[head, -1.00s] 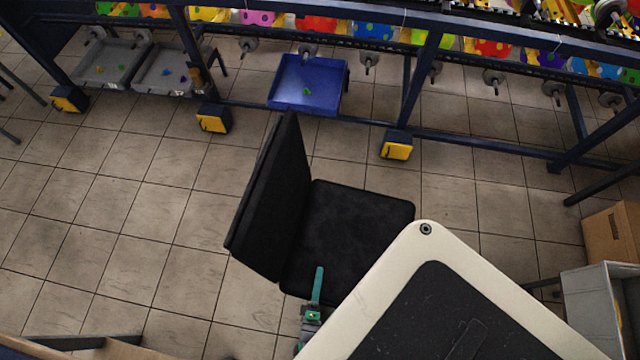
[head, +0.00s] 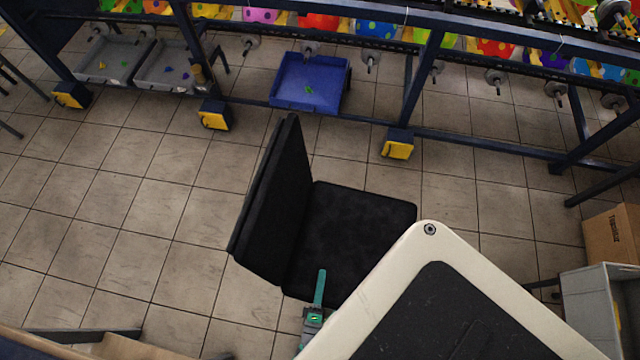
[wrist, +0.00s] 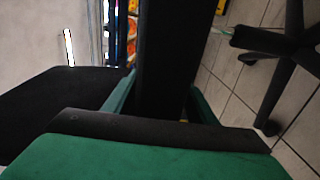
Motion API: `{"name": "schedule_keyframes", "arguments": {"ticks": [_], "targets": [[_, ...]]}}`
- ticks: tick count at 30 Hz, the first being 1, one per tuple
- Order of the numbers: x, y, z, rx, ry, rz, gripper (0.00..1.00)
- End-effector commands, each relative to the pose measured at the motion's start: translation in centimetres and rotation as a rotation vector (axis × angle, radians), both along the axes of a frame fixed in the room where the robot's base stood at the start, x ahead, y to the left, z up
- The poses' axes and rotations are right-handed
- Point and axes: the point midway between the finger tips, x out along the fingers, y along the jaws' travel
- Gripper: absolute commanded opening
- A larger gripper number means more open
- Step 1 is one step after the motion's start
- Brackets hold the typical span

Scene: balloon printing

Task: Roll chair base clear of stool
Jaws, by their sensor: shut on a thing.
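The black chair stands mid-floor in the head view, with its backrest (head: 272,205) on the left and its seat (head: 350,235) on the right. My gripper (head: 318,290) is at the seat's near edge. In the wrist view, which is turned sideways, my green fingers (wrist: 158,105) are shut on the dark seat edge (wrist: 167,50), one on each side. The chair base (wrist: 285,50) shows there with dark legs above the tiles. In the head view the seat and my own body hide the base. I cannot identify a stool in either view.
A blue rack frame (head: 480,145) with yellow feet runs across the back, with a blue tray (head: 308,85) under it. A cardboard box (head: 612,238) and a grey bin (head: 590,300) stand at right. Dark legs (head: 15,85) show at far left. Tiled floor left of the chair is clear.

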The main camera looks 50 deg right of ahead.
Motion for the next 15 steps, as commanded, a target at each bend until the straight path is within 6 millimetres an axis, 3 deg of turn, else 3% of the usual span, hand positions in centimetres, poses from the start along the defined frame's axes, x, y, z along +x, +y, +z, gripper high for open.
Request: {"name": "schedule_keyframes", "arguments": {"ticks": [1,11,12,15], "targets": [[-1.03,-0.57,-0.06,-0.005,0.008,-0.016,0.00],[-1.39,-0.80,-0.07,-0.006,0.009,-0.025,0.00],[-1.40,-0.82,-0.07,-0.006,0.009,-0.026,0.56],[-1.30,-0.76,-0.06,-0.005,0.008,-0.025,0.73]]}}
